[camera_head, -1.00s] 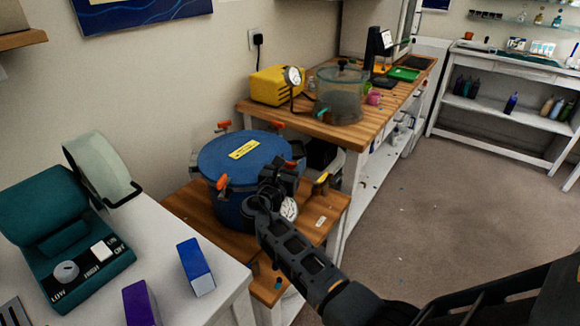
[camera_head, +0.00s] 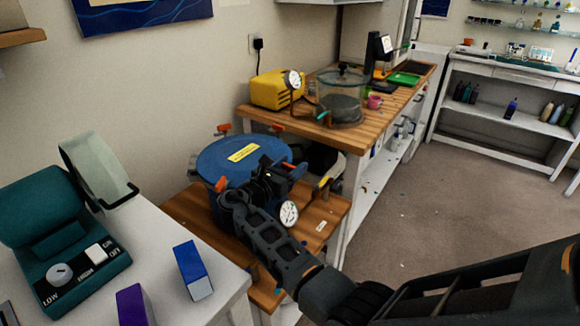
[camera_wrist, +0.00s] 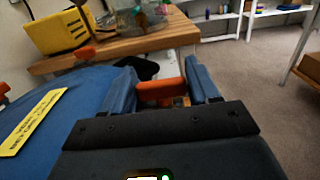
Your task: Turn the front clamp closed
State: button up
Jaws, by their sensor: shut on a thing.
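The blue pressure pot (camera_head: 215,165) has a round lid with a yellow label (camera_head: 243,152) and several orange-handled clamps around its rim. One clamp handle (camera_head: 221,184) shows at the lid's near left edge. My gripper (camera_head: 292,172) is at the right side of the lid. In the wrist view, its two blue fingers (camera_wrist: 162,88) are on either side of an orange clamp handle (camera_wrist: 160,94), shut on it. In the head view my gripper mostly hides that handle. I cannot tell how far the clamp is turned.
The pot stands on a low wooden bench (camera_head: 185,210), with a pressure gauge (camera_head: 289,213) beside my arm. A yellow pump (camera_head: 272,92) and a clear chamber (camera_head: 340,100) are on the bench behind. A white table (camera_head: 165,270) is at left; floor at right is open.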

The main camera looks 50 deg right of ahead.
jog(key=o, duration=1)
jog(key=shift+c, duration=0.2)
jog(key=a+p, duration=0.2)
jog(key=a, duration=0.5)
jog(key=shift+a, duration=0.35)
jog(key=shift+s, duration=0.1)
